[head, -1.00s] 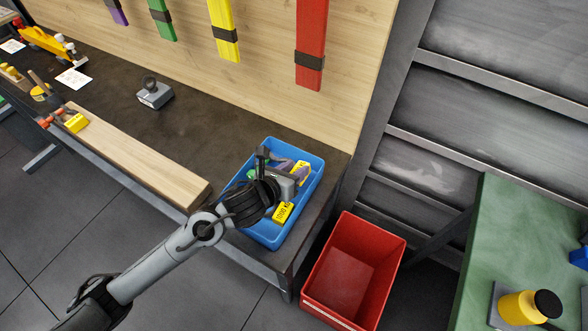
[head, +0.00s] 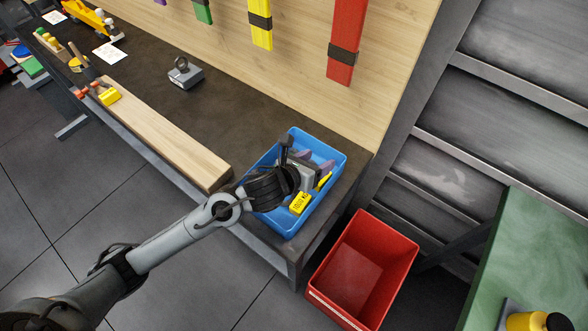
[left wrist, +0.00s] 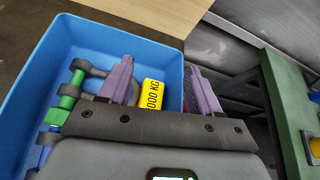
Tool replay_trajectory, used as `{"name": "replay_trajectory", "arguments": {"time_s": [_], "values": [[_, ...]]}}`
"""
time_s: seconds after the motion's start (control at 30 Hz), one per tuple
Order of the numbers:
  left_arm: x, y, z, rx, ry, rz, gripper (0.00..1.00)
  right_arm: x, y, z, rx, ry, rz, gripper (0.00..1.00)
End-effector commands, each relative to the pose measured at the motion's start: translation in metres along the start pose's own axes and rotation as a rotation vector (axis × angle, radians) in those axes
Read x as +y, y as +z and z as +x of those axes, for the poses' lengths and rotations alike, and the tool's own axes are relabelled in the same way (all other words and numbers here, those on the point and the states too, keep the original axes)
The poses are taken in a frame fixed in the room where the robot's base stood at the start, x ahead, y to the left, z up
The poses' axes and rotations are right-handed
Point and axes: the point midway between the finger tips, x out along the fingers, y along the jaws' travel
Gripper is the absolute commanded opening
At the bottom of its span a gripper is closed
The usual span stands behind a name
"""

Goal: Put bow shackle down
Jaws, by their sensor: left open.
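The blue tray (head: 335,157) sits at the right end of the dark bench. My left gripper (head: 312,163) is over the tray, and its purple-tipped fingers stand apart in the left wrist view (left wrist: 160,85). Bow shackles lie in the tray: one has a green pin (left wrist: 68,100), and another with a blue pin (left wrist: 45,140) lies nearer. A yellow 1000 KG tag (left wrist: 152,95) shows between the fingers; nothing is clearly gripped. In the head view a yellow 1000 KG tag (head: 299,203) lies near the tray's front. My wrist hides part of the tray.
A red bin (head: 360,265) stands on the floor right of the bench. A wooden beam (head: 165,140) lies along the bench's front edge. A grey block with a ring (head: 184,75) stands behind it. A green table (head: 530,250) is at the right.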

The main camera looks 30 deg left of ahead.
Motion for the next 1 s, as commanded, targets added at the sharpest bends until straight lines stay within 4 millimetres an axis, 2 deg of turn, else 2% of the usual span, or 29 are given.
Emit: {"name": "replay_trajectory", "arguments": {"time_s": [0.3,0.5,0.7,1.0], "values": [[0.0,0.002,-0.061,0.0,0.0,0.006,0.63,0.0,-0.003,-0.009,0.001,-0.001,0.001,0.93],[0.0,0.001,-0.095,0.001,-0.001,0.004,0.63,-0.001,-0.004,-0.011,0.001,-0.004,0.005,0.93],[0.0,0.001,-0.115,0.0,0.001,0.002,0.63,-0.001,-0.004,-0.012,0.002,-0.006,0.008,0.93],[0.0,0.001,-0.121,0.0,0.0,0.0,0.63,-0.002,-0.004,-0.012,0.002,-0.007,0.009,0.93]]}}
